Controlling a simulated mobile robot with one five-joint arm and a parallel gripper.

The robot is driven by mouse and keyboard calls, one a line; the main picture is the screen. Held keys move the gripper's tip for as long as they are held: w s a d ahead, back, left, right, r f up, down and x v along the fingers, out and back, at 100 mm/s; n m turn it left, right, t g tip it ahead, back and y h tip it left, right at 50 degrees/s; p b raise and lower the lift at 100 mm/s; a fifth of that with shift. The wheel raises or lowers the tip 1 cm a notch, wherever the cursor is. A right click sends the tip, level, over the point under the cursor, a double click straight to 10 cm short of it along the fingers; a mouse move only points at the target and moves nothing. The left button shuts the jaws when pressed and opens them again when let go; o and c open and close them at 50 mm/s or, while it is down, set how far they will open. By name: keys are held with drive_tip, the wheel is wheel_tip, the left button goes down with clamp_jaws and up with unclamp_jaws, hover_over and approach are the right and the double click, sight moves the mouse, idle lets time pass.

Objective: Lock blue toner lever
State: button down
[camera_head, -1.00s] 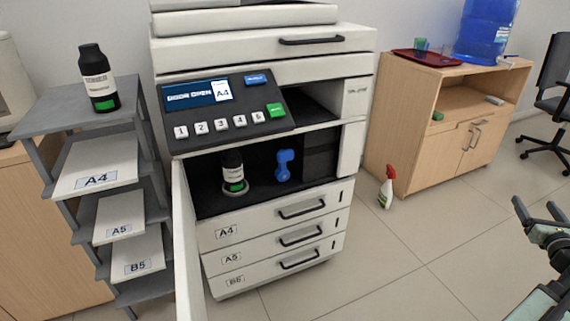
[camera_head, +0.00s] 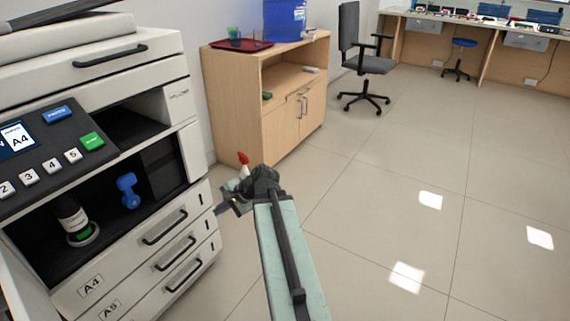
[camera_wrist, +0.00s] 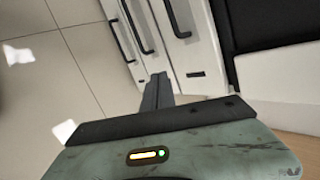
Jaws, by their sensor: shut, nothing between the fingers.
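The blue toner lever (camera_head: 129,191) stands inside the open front bay of the white printer (camera_head: 95,75) in the head view. A black toner bottle with a white label and green band (camera_head: 72,217) sits in a ring holder to its left. My gripper (camera_head: 222,209) is just right of the printer's drawers, apart from the lever. In the wrist view the gripper fingers (camera_wrist: 157,92) are together and empty, with drawer fronts beyond them. The lever is not seen in the wrist view.
A red-topped spray bottle (camera_head: 243,160) is on the floor, partly hidden by my arm. Open floor lies to the right.

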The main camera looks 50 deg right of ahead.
drive_tip(key=s+a+f+n+g+h, duration=0.1)
drive_tip(key=s+a+n+g, duration=0.1)
drive_tip(key=a+n, duration=0.3)
drive_tip(key=s+a+f+n+g+h+p, duration=0.1)
drive_tip(key=s+a+f+n+g, duration=0.1)
drive_tip(key=a+n, duration=0.4)
drive_tip(key=s+a+f+n+g+h, duration=0.2)
drive_tip(key=a+n, duration=0.3)
drive_tip(key=a, duration=0.6)
drive_tip(key=shift+s+g, duration=0.2)
drive_tip(key=shift+g, duration=0.7)
